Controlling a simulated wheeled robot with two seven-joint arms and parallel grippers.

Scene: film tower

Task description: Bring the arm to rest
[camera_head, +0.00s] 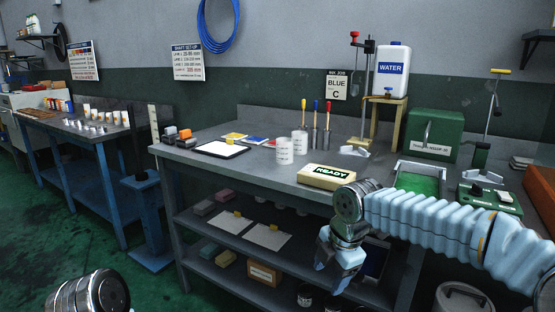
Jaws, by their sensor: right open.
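My right arm (440,217) comes in from the right in a pale blue ribbed sleeve. My right gripper (338,266) hangs in front of the bench's front edge, fingers pointing down. It is open, and I see nothing held in it. A rounded metal part of my left arm (88,294) shows at the bottom left edge. The left gripper's fingers are out of the frame.
The grey workbench (215,171) carries a READY block (327,177), white cups (284,151), a green tray (418,184) and a green box (433,132). A WATER container (391,71) stands at the back. The green floor (50,245) at lower left is clear.

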